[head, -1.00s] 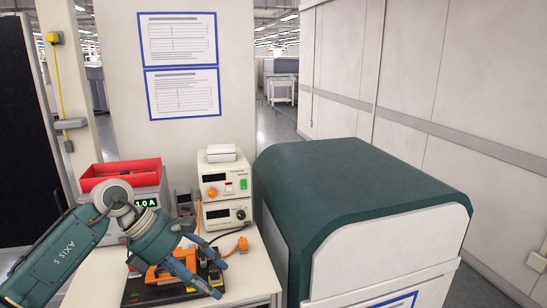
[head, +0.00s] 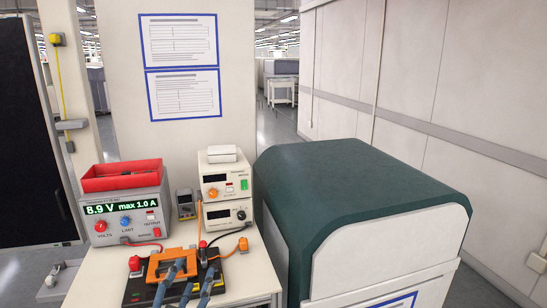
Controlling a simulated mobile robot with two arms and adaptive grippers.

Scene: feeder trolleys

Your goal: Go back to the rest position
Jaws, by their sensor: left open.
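The rest of my left arm is out of the picture. My right gripper is not in view.
On the bench (head: 88,285) stand a grey power supply (head: 105,230) reading 8.9 V, a red bin (head: 122,175) on top of it, a handheld meter (head: 185,204) and stacked cream instruments (head: 226,184). Cables cross the bench. A green-topped cabinet (head: 350,190) stands at right.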

